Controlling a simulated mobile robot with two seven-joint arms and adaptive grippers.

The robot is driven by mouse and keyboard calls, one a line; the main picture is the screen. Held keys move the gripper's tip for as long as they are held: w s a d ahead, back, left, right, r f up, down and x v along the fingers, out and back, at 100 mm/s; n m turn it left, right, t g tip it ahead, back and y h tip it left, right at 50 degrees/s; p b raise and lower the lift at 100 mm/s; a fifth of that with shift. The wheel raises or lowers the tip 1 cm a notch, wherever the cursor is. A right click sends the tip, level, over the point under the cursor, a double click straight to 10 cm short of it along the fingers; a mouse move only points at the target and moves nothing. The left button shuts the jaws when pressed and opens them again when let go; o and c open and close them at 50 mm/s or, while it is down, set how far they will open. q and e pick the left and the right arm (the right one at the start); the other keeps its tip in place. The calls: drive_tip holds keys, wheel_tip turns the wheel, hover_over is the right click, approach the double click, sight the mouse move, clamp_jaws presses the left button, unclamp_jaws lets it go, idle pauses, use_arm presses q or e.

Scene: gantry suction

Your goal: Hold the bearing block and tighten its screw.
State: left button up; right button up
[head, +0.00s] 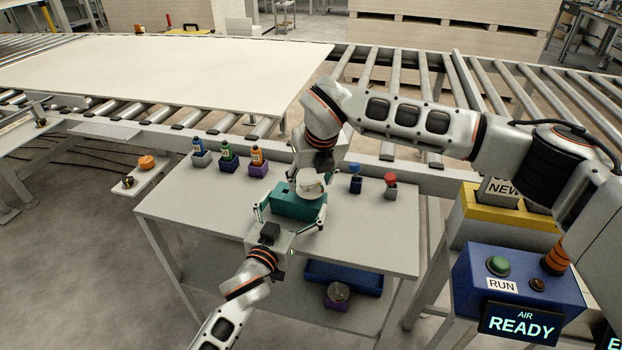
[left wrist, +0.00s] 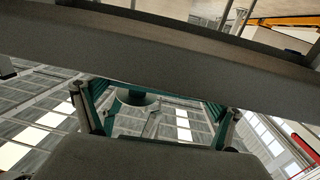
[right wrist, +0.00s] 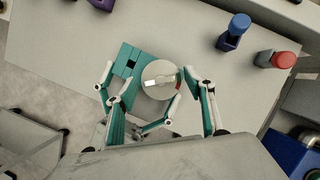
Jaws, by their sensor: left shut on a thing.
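The teal bearing block (head: 290,205) stands on the grey table. My left gripper (head: 291,212) comes from the front, with a finger on each side of the block, and is shut on it. A round pale disc (head: 311,187) sits at the block's right end. The right wrist view shows this disc (right wrist: 153,91) with a bright bar across its top, beside the teal block (right wrist: 128,54). My right gripper (right wrist: 150,78) reaches down over the disc with its fingers spread apart. I cannot make out the screw itself. The left wrist view is mostly blocked by a dark beam.
Blue, green and orange bottles (head: 227,150) stand in holders at the table's back left. A blue-topped item (head: 355,178) and a red-topped item (head: 390,185) stand to the right. A blue tray (head: 345,277) is on the lower shelf. A roller conveyor runs behind.

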drive_tip(key=v, duration=1.2)
use_arm(q)
drive_tip(key=o, duration=1.5)
drive_tip(key=shift+s, duration=0.1)
